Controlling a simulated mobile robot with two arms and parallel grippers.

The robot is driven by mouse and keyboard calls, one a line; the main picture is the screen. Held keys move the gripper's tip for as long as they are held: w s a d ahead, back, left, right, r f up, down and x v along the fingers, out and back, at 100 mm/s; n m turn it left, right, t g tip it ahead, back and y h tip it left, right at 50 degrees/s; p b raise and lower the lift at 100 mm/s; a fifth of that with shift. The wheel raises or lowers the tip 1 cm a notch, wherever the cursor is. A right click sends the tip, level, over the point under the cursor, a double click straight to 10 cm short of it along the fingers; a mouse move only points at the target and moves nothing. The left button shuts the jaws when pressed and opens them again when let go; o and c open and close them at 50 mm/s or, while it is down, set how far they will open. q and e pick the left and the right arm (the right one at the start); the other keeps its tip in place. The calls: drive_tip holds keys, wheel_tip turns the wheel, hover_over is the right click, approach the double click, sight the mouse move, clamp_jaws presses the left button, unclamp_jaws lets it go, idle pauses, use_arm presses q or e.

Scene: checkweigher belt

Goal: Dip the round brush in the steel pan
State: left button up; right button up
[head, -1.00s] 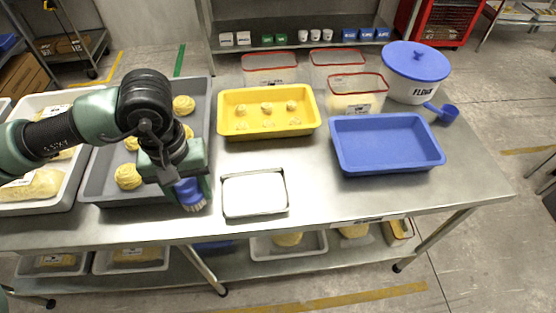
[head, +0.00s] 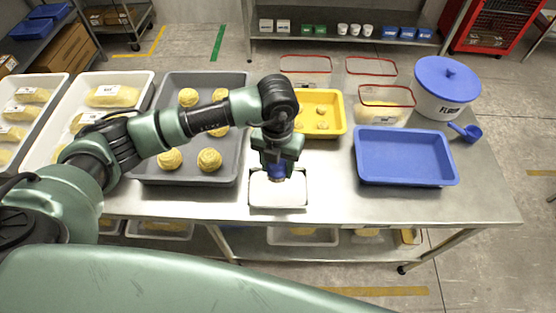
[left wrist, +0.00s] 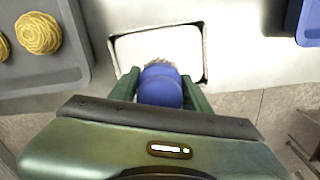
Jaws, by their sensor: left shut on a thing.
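The steel pan (head: 293,193) is a small shallow tray with a white filling, near the table's front edge in the head view. It also shows in the left wrist view (left wrist: 126,47). My left gripper (head: 277,168) is over the pan, shut on the round brush (left wrist: 161,86). The brush has a blue handle, also seen in the head view (head: 277,171), and points down. Its bristles are mostly hidden below the handle, and I cannot tell whether they touch the white filling. My right gripper is not in view.
A grey tray (head: 152,172) with yellow dough swirls lies to the left. A yellow tray (head: 336,129) is behind the pan and a blue tray (head: 405,170) to the right. A flour tub (head: 446,90) and blue scoop (head: 467,132) stand at the back right.

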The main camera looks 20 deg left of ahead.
use_arm(q)
drive_tip(key=shift+d+f+n, duration=0.1)
drive_tip(key=shift+n, duration=0.3)
drive_tip(key=shift+f, duration=0.3)
drive_tip(key=b, duration=0.3)
hover_over(278, 188)
wheel_tip(278, 188, down, 5)
drive_tip(key=shift+r, duration=0.1)
drive_tip(key=shift+w+f+b, duration=0.1)
drive_tip(key=shift+f+b, duration=0.2)
drive_tip(key=shift+f, duration=0.05)
drive_tip(key=shift+f, duration=0.25)
drive_tip(key=shift+f+b, duration=0.2)
drive_tip(key=shift+b, duration=0.2)
drive_tip(key=shift+f, duration=0.1)
idle(1.3)
